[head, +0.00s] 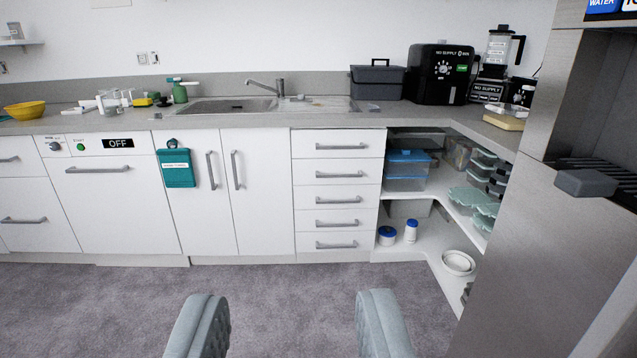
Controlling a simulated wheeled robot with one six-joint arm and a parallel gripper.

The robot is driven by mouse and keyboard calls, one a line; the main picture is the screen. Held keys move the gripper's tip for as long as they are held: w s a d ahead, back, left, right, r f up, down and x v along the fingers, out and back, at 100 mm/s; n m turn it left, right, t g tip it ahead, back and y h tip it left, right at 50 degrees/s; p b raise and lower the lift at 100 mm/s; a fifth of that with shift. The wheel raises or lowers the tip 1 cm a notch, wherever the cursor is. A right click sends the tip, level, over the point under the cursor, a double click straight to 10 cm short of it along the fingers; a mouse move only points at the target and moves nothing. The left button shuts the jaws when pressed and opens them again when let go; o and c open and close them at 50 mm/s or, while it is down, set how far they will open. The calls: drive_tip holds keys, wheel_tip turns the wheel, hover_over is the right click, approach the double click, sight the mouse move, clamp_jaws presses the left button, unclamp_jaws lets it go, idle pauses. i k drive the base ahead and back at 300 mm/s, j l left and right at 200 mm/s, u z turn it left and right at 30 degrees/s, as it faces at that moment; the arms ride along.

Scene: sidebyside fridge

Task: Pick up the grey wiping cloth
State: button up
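I cannot make out the grey wiping cloth with certainty. A small flat grey item (369,108) lies at the right end of the sink's drainboard, in front of the dark grey lidded box; it is too small to tell whether it is cloth. My gripper (290,300) is at the bottom of the view, over the carpet and well short of the counter. Its two grey padded fingers are wide apart with nothing between them.
The counter (240,121) holds a sink (236,105), a dark grey box (377,82), a black air fryer (440,74), a blender (497,50) and a yellow bowl (25,110). A tall steel fridge (545,230) blocks the right. Open shelves (415,240) fill the corner. The carpet (280,285) ahead is clear.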

sight(372, 109)
drive_tip(key=i+z, duration=0.1)
drive_tip(key=i, duration=0.4)
drive_tip(key=i+j+z, duration=0.15)
drive_tip(key=i, duration=0.3)
drive_tip(key=i+j+z, duration=0.1)
drive_tip(key=i, duration=0.4)
drive_tip(key=z, duration=0.15)
drive_tip(key=i+j, duration=0.05)
